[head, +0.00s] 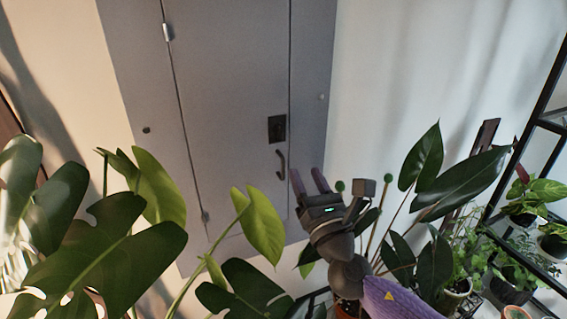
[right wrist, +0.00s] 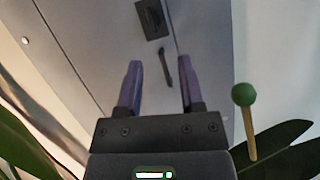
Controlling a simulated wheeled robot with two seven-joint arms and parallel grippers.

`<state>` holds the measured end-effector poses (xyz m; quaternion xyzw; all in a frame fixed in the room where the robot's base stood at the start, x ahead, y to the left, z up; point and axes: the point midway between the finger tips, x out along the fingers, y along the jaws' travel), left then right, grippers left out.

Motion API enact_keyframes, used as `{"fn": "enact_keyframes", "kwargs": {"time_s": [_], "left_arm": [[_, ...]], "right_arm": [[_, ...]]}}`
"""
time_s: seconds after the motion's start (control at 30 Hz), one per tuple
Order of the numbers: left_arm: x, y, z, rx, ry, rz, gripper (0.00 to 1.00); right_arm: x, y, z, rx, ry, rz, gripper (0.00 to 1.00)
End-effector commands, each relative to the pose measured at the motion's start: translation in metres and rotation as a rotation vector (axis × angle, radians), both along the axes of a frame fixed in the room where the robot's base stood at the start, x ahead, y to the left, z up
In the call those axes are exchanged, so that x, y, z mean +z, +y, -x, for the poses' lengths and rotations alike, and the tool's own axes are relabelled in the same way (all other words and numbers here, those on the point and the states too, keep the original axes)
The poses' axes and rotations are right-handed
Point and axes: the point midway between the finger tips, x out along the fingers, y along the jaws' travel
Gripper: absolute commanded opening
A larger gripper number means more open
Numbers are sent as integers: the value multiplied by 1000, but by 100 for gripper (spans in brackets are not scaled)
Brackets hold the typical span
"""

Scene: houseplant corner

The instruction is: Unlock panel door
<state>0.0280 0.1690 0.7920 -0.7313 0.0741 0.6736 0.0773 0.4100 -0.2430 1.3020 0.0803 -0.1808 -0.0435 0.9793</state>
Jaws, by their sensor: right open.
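The grey panel door (head: 230,100) is closed in its frame on the wall. A dark lock plate (head: 277,128) sits near its right edge, with a curved dark handle (head: 281,164) below it. In the right wrist view the lock plate (right wrist: 152,19) and handle (right wrist: 164,67) lie ahead, beyond the fingertips. My right gripper (head: 308,181) is open and empty, just right of and below the handle and apart from it. Its two purple fingers (right wrist: 160,80) show spread in the right wrist view. My left gripper is not in view.
Large monstera leaves (head: 90,240) fill the lower left. A dark-leaved plant (head: 440,180) stands right of my right arm. A green-topped stake (right wrist: 244,96) rises close to the right gripper. A black shelf (head: 530,200) with potted plants stands far right.

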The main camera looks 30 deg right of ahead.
Motion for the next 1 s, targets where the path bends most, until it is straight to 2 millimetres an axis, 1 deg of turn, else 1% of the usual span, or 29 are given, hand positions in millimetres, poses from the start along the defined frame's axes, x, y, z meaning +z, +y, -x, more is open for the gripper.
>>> {"fn": "enact_keyframes", "kwargs": {"time_s": [0.03, 0.1, 0.17, 0.3, 0.4, 0.5, 0.63, 0.87, 0.9, 0.97, 1.0], "left_arm": [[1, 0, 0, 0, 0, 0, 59], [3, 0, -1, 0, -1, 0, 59], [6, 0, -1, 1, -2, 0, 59], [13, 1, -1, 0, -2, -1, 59], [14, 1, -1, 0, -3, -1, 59], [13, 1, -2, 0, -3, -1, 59], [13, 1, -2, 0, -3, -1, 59], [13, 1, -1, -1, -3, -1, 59], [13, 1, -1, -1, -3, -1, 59], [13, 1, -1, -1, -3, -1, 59], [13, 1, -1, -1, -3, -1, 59]], "right_arm": [[9, 2, -4, 0, -16, 106, 49], [15, 4, -10, -2, -26, 182, 49], [21, 4, -20, -4, -28, 189, 49], [35, 1, -53, -6, -27, 182, 49], [42, 0, -73, -5, -25, 180, 49], [45, 0, -86, -4, -24, 178, 49], [48, -1, -95, -3, -22, 177, 49], [48, -1, -96, -3, -22, 176, 49], [48, -1, -96, -3, -22, 176, 46], [48, -1, -96, -3, -22, 176, 34], [48, -1, -96, -3, -22, 176, 25]]}}
